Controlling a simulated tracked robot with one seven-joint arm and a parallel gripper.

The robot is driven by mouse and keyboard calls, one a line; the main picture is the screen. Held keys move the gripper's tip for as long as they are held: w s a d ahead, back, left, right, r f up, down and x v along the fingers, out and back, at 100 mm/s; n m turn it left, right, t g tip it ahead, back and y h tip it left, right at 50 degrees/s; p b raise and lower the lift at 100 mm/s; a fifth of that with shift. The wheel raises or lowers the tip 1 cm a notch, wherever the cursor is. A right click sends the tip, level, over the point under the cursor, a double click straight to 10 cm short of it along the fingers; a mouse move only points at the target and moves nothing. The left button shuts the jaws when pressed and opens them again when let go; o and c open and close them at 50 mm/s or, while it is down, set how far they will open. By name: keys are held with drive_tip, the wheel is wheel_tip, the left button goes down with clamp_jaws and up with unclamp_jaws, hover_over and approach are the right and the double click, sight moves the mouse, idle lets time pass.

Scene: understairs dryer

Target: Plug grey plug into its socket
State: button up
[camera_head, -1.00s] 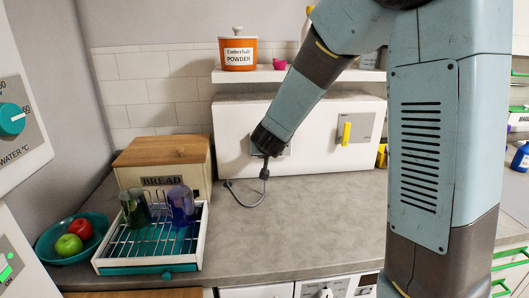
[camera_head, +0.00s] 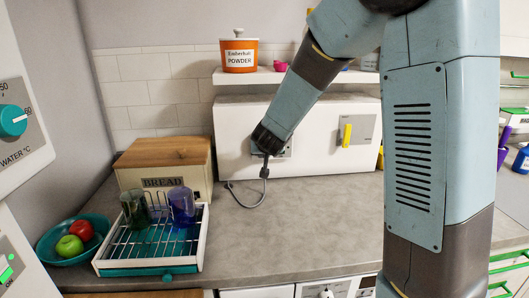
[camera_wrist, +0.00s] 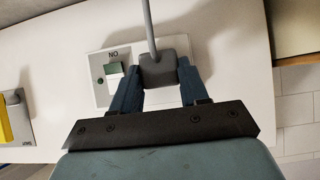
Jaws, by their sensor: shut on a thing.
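My gripper (camera_wrist: 160,85) is shut on the grey plug (camera_wrist: 165,70), which sits between its two blue fingers in the wrist view. A grey cord runs from the plug and in the head view hangs down to the worktop. The plug is in front of the light socket plate (camera_wrist: 101,88) on the white panel, over the plate's right part in the wrist view. The plate shows a green and white switch (camera_wrist: 115,75) marked "NO" as seen here. The plug hides the socket holes, so I cannot tell whether its pins are in. In the head view my gripper (camera_head: 266,150) is at the panel.
A second plate with a yellow handle (camera_head: 347,134) is to the right on the panel. A bread box (camera_head: 160,165), a rack with two cups (camera_head: 150,245) and a teal fruit bowl (camera_head: 50,258) stand at left. The worktop (camera_head: 310,220) in front is clear.

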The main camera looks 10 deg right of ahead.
drive_tip(key=shift+w, duration=0.2)
drive_tip(key=o, duration=1.1)
drive_tip(key=shift+o, duration=0.2)
drive_tip(key=s+d+r+n+y, duration=0.2)
drive_tip(key=s+r+y, duration=0.3)
drive_tip(key=s+r, duration=1.15)
drive_tip(key=s+d+f+m+g+h, duration=0.1)
drive_tip(key=s+d+f+g+h, duration=0.1)
drive_tip(key=s+d, duration=0.4)
drive_tip(key=s+d+f+m+g+h, duration=0.1)
drive_tip(key=s+d+f+g+h, duration=0.2)
drive_tip(key=s+d, duration=0.4)
drive_tip(key=s, duration=0.7)
